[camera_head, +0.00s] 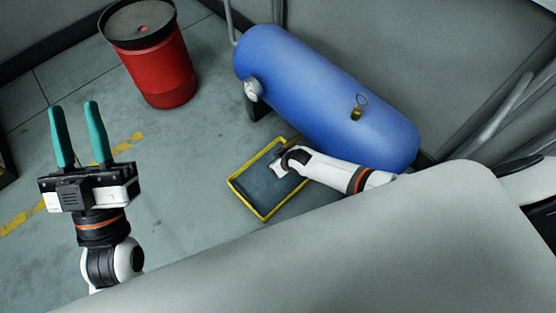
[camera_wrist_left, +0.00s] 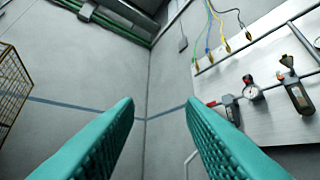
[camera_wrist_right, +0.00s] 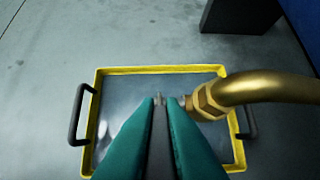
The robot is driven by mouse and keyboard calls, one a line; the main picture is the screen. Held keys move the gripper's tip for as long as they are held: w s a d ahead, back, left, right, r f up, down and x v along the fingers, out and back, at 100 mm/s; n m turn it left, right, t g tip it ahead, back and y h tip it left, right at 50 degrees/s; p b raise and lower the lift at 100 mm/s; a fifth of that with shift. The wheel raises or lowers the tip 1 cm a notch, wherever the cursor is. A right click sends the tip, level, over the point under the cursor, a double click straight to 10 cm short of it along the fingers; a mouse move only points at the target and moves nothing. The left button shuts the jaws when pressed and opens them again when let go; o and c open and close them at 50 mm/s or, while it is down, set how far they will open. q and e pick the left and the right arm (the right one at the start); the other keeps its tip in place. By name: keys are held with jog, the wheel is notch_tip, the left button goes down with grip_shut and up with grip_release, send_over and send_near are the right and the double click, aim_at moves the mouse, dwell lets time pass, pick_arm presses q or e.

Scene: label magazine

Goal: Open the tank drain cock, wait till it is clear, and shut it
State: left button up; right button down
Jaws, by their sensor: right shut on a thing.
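The blue tank (camera_head: 320,95) lies on its side at the upper right in the head view. A brass drain cock (camera_wrist_right: 208,102) on a bent brass pipe (camera_wrist_right: 265,87) shows in the right wrist view. My right gripper (camera_wrist_right: 160,100) is shut on the cock's grey lever (camera_wrist_right: 159,135), which lies between the teal fingers. In the head view my right gripper (camera_head: 280,165) is over the yellow-rimmed drip tray (camera_head: 240,192), its fingers hard to see. No stream of liquid can be made out. My left gripper (camera_head: 77,135) is open, empty and raised, fingers apart.
A red drum (camera_head: 160,70) with a dark lid stands left of the tank. A brass fitting with a ring (camera_head: 358,105) sits on the tank. A wall panel (camera_wrist_left: 270,120) with gauges and hoses shows in the left wrist view. Floor left of the tray is clear.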

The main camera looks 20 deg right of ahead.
pick_arm(q)
jog(key=shift+w+f+g, duration=0.75)
jog(key=shift+f+g, duration=0.15)
pick_arm(e)
jog(key=shift+a+g, duration=0.1)
jog(key=shift+g, duration=0.3)
jog(key=c, duration=1.5)
grip_release()
jog(key=shift+c, duration=0.2)
pick_arm(q)
jog(key=shift+p, duration=0.3)
pick_arm(e)
jog(key=shift+r, duration=0.15)
